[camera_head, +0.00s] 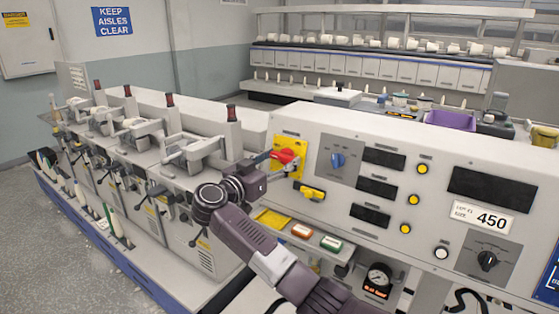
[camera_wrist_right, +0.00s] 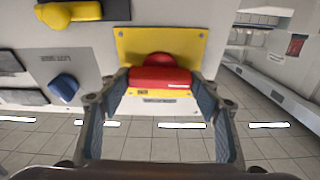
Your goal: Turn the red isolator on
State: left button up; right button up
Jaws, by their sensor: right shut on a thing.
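The red isolator (camera_head: 288,156) is a red handle on a yellow plate (camera_head: 279,169), on the left end of the pale control panel. In the right wrist view its red handle (camera_wrist_right: 160,79) lies level across the yellow plate (camera_wrist_right: 133,42). My right gripper (camera_head: 266,164) reaches the handle from the left in the head view. In the wrist view its two fingers (camera_wrist_right: 160,88) stand at either end of the handle, shut on it. Part of the plate is hidden by the gripper in the head view. My left gripper is not in view.
A blue knob (camera_head: 337,160) sits right of the isolator, and a yellow knob (camera_head: 312,193) sits below it. A shelf under the panel holds a yellow tray (camera_head: 272,218) and small coloured items. A row of bobbin machines (camera_head: 150,140) stands to the left.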

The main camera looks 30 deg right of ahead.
jog(key=m, duration=0.2)
jog(key=m+g+b, duration=0.1)
jog(key=m, duration=0.2)
jog(key=shift+a+f+g, duration=0.1)
jog(key=shift+f+g, duration=0.1)
jog(key=shift+g, duration=0.1)
jog(key=m+g+b, duration=0.1)
jog(key=m, duration=0.2)
jog(key=m+b, duration=0.2)
jog(key=m, duration=0.2)
jog(key=m+g+b, duration=0.1)
jog(key=m+b, duration=0.1)
jog(key=m, duration=0.1)
jog(key=shift+w+g+y, duration=0.15)
jog(key=shift+g+y, duration=0.15)
jog(key=shift+r+m+y+b, duration=0.15)
jog(key=shift+m+y+b, duration=0.5)
jog(key=shift+m, duration=1.55)
jog(key=o, duration=1.2)
jog(key=shift+c, duration=0.2)
jog(key=shift+r, duration=0.1)
